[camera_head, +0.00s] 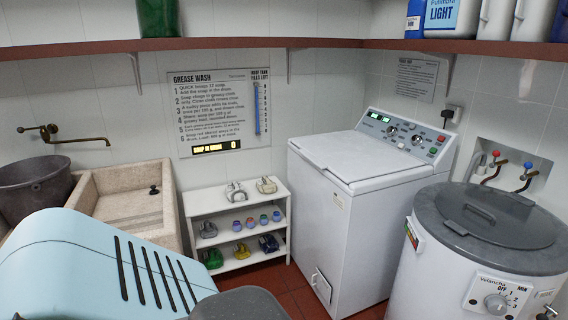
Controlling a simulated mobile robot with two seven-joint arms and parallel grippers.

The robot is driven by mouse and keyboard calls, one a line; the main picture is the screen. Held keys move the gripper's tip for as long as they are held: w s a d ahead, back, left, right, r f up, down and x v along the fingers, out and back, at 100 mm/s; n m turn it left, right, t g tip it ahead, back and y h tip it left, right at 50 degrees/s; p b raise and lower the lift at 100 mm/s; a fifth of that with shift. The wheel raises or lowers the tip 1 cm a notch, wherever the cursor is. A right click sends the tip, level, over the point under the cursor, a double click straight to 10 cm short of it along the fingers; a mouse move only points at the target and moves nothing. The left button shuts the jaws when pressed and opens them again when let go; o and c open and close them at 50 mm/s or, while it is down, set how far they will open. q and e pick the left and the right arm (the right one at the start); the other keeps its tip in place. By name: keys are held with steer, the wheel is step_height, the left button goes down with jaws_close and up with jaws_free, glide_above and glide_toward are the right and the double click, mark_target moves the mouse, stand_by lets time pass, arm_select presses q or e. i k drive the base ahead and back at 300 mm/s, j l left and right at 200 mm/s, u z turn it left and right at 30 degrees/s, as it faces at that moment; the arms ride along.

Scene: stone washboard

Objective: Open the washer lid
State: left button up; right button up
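A white top-loading washer (335,225) stands at the middle right against the back wall, with a control panel (408,134) at its rear. Its flat white lid (368,160) lies shut. To its right is a round white tub machine (425,270), marked Velancha, with a dial on its front. Its round grey lid (495,215) is closed on top. I cannot tell from the picture which of the two machines the task means. Neither of my grippers is in view.
A light-blue casing with dark slots (100,260) fills the lower left. Behind it are a stone sink (125,180) and a dark bucket (35,185). A white shelf (240,262) holds several small items. Red-brown wall shelves (250,43) run above. Red floor shows before the washer.

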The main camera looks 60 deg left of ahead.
mark_target(354, 156)
steer(key=u, duration=1.6)
steer(key=i+j+z, duration=0.15)
steer(key=i, duration=0.55)
steer(key=i+j+z, duration=0.2)
steer(key=i+j, duration=0.15)
steer(key=i, duration=0.3)
steer(key=i+j+z, duration=0.15)
steer(key=i+j, duration=0.25)
steer(key=i, duration=0.25)
steer(key=i+j+z, duration=0.2)
steer(key=i+j, duration=0.25)
steer(key=i, duration=0.15)
